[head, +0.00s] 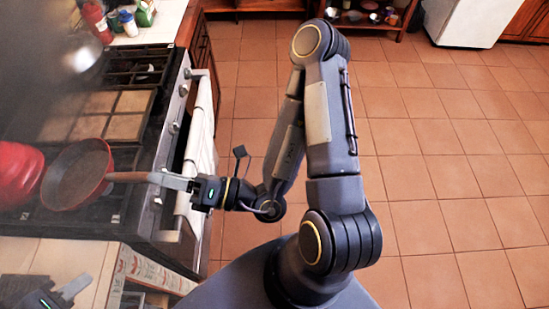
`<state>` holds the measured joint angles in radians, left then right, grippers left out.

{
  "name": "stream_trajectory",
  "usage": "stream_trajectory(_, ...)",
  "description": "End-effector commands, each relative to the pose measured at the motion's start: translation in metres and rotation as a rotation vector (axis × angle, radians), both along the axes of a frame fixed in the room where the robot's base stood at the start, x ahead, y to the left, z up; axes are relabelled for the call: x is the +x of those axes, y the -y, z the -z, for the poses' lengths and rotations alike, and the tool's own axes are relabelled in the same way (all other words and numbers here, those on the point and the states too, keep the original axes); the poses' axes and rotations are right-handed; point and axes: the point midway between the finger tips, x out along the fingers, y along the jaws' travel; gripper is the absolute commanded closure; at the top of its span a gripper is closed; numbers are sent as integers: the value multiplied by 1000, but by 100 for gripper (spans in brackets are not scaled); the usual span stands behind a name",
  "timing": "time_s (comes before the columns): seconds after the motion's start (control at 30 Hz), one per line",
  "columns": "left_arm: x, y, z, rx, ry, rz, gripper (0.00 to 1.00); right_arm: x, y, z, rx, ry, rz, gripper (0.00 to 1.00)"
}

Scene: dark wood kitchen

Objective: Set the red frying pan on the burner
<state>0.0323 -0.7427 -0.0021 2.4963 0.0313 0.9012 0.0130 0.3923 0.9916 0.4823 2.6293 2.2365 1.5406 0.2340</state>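The red frying pan (78,176) is upright over the near end of the stove (140,150), with its brown handle pointing right. My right gripper (166,180) is shut on the end of that handle. The pan covers most of the near burner grate (103,208). I cannot tell whether its base touches the grate. My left gripper (72,288) is low at the left corner, over the counter and away from the pan. It is partly cut off by the frame, and its opening is unclear.
A rounded red pot (18,174) stands close to the pan's left side. A griddle plate (92,115) covers the stove's middle, and a far burner grate (135,65) lies beyond. A towel (198,150) hangs at the stove's front. The tiled counter (70,258) is bare nearby.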

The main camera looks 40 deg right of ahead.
Motion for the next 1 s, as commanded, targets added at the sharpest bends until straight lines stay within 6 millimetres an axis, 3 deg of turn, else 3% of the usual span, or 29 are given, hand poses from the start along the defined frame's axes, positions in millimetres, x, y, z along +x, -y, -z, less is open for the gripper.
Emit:
stream_trajectory(0.03, 0, 0, 0, 0, 0, 0, 64, -14, -5, -25, -65, 191, -73, 64)
stream_trajectory(0.17, 0, 0, 0, 0, 0, 0, 64, -67, -16, -57, -255, 635, -280, 64)
stream_trajectory(0.27, 0, 0, 0, 0, 0, 0, 64, -108, -15, -57, -442, 966, -433, 64)
stream_trajectory(0.4, 0, 0, 0, 0, 0, 0, 64, -145, 6, -31, -767, 1402, -634, 64)
stream_trajectory(0.5, 0, 0, 0, 0, 0, 0, 64, -151, 36, -8, -1045, 1685, -762, 64)
stream_trajectory(0.6, 0, 0, 0, 0, 0, 0, 64, -142, 76, 6, -1353, 1922, -874, 64)
stream_trajectory(0.83, 0, 0, 0, 0, 0, 0, 64, -111, 163, -4, -1965, 2203, -1045, 64)
stream_trajectory(0.87, 0, 0, 0, 0, 0, 0, 64, -109, 170, -6, 1971, -2167, 1035, 64)
stream_trajectory(1.0, 0, 0, 0, 0, 0, 0, 64, -104, 189, -14, 1953, -2035, 995, 64)
